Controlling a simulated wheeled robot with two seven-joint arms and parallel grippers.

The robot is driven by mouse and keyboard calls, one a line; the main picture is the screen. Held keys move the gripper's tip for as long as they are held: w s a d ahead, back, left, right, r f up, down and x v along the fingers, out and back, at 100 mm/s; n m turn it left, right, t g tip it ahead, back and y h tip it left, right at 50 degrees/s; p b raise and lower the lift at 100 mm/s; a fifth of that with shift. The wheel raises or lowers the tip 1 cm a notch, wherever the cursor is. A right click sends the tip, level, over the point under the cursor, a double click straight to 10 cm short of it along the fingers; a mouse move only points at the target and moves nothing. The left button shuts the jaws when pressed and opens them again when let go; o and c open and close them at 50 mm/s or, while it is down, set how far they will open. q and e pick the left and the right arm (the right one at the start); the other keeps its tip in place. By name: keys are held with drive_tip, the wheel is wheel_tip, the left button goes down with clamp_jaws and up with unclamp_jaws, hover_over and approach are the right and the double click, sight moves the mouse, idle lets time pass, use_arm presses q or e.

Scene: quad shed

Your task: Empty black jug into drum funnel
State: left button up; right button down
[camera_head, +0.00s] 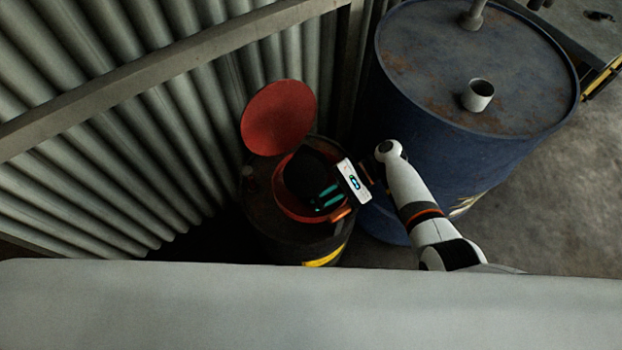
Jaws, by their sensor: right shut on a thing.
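The black jug (301,172) is over the red funnel (284,203) on top of a dark drum (286,241). It looks tilted, but its spout and any liquid are hidden. My right gripper (328,199) is shut on the jug at its near right side. The funnel's round red lid (279,117) stands open behind the jug, toward the wall. The jug and gripper cover much of the funnel's mouth. My left gripper is not in view.
A large blue drum (440,165) with a rusty top stands close on the right; a small metal cup or pipe stub (478,95) sits on it. A corrugated metal wall (130,150) with a rail rises behind and left. Bare concrete floor (560,220) is at the right.

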drive_tip(key=p, duration=0.1)
drive_tip(key=r+n+t+p, duration=0.1)
drive_tip(key=shift+s+r+p, duration=0.2)
drive_tip(key=shift+r+p, duration=0.1)
drive_tip(key=shift+p, duration=0.1)
drive_tip(key=shift+f+t+h, duration=0.1)
drive_tip(key=shift+t+h, duration=0.2)
drive_tip(key=shift+t, duration=0.1)
drive_tip(key=shift+f, duration=0.1)
drive_tip(key=shift+a+f, duration=0.1)
